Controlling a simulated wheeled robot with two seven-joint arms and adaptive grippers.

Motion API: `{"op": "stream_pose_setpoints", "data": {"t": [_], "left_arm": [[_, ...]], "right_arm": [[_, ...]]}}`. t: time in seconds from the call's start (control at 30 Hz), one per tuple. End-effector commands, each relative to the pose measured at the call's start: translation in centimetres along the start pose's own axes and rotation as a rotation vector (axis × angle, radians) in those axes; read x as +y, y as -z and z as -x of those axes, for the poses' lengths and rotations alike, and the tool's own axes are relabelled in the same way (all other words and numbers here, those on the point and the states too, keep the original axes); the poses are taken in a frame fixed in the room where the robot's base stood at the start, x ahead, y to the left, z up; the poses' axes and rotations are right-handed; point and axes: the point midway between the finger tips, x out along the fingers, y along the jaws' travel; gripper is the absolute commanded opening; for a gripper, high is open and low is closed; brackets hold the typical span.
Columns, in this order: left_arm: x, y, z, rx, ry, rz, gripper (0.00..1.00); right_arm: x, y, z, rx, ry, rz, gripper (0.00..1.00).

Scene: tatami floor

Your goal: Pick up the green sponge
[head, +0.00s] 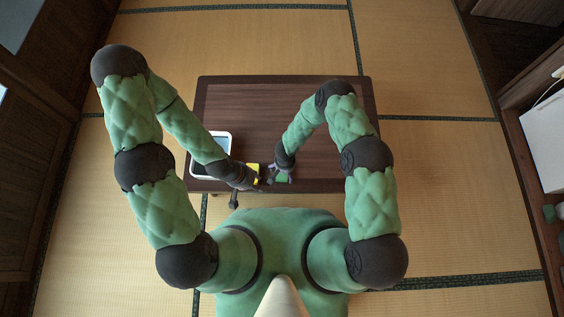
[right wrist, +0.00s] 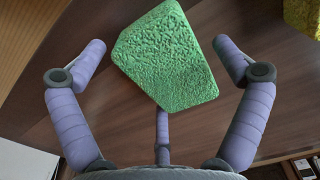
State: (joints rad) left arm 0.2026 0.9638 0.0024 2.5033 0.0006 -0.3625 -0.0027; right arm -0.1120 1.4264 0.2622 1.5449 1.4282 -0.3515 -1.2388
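The green sponge (head: 281,178) lies on the dark wooden table (head: 285,95) near its front edge. In the right wrist view the green sponge (right wrist: 168,58) is a rough-textured block, turned at an angle between the spread purple fingers of my right gripper (right wrist: 160,46). Gaps show between the sponge and both side fingers. In the head view my right gripper (head: 281,170) is right over the sponge and partly covers it. My left gripper (head: 252,184) is low by a yellow object, to the left of the green sponge; its fingers are too small to read.
The yellow, sponge-like object (head: 254,169) sits just left of the green sponge; its corner shows in the right wrist view (right wrist: 304,14). A white-rimmed tray (head: 230,136) stands at the table's left, partly behind my left arm. The table's back and right are clear.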

Motion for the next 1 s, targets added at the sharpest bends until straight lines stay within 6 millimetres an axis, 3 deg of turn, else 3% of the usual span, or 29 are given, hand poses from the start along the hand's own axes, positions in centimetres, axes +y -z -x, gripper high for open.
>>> {"op": "stream_pose_setpoints", "data": {"t": [0.03, 0.13, 0.57, 1.0], "left_arm": [[0.0, 0.0, 0.0, 0.0, 0.0, 0.0, 0.4], [0.0, 0.0, 0.0, 0.0, 0.0, 0.0, 0.4], [0.1, 0.0, 0.2, 0.0, 0.0, 0.0, 0.4], [1.4, -0.1, 3.9, 0.0, 0.0, 0.0, 0.4]], "right_arm": [[0.0, 0.0, 0.0, 0.0, 0.0, 0.0, 0.84], [0.0, 0.0, 0.0, 0.0, 0.0, 0.0, 0.68], [0.0, -0.1, 0.4, -0.001, 0.0, 0.0, 0.67], [0.0, 0.1, 8.0, 0.001, 0.0, 0.0, 0.67]]}}
